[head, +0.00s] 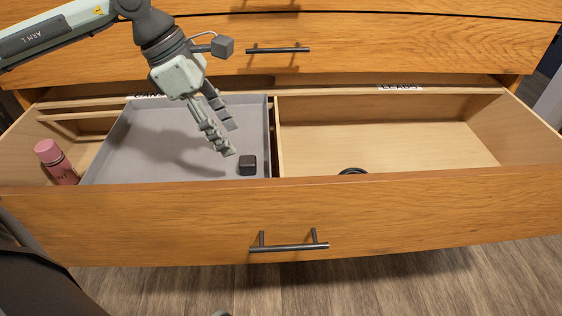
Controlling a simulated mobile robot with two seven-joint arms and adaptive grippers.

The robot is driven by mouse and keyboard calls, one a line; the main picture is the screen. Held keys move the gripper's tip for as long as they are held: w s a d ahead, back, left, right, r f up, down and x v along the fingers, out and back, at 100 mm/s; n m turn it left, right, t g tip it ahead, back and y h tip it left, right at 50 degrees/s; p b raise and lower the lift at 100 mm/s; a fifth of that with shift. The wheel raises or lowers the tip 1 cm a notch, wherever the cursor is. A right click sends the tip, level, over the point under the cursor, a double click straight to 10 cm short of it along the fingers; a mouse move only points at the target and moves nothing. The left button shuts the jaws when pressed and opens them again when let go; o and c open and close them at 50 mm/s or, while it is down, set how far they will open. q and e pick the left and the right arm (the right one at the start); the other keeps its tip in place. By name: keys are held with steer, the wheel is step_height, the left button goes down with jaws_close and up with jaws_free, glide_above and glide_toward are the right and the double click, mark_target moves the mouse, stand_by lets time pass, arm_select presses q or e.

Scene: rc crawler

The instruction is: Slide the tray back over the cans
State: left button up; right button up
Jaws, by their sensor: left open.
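A grey tray (150,150) sits in the left compartment of the open drawer (420,215), against the middle divider. A pink can (56,162) stands to the left of the tray, slightly tilted in the picture, in the strip the tray leaves bare. Any other cans are not visible. A small dark block (248,165) lies in the tray's front right corner. My left gripper (231,140) is open and empty, above the right part of the tray, with its fingers pointing down and right near the dark block. My right gripper is not in view.
The right compartment (390,145) is mostly bare, with a black round thing (353,171) partly hidden by the drawer front. The drawer front has a dark bar handle (289,247). A closed drawer with its own handle (278,50) is above.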

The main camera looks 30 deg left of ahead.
mark_target(245, 160)
arm_select(q)
steer(key=shift+w+d+f+p, duration=0.15)
steer(key=shift+d+f+p, duration=0.1)
steer(key=shift+f+p, duration=0.2)
steer(key=x, duration=0.6)
steer(key=shift+f, duration=0.3)
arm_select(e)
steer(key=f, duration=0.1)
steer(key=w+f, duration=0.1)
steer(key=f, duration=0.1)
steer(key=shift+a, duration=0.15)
arm_select(q)
jaws_close()
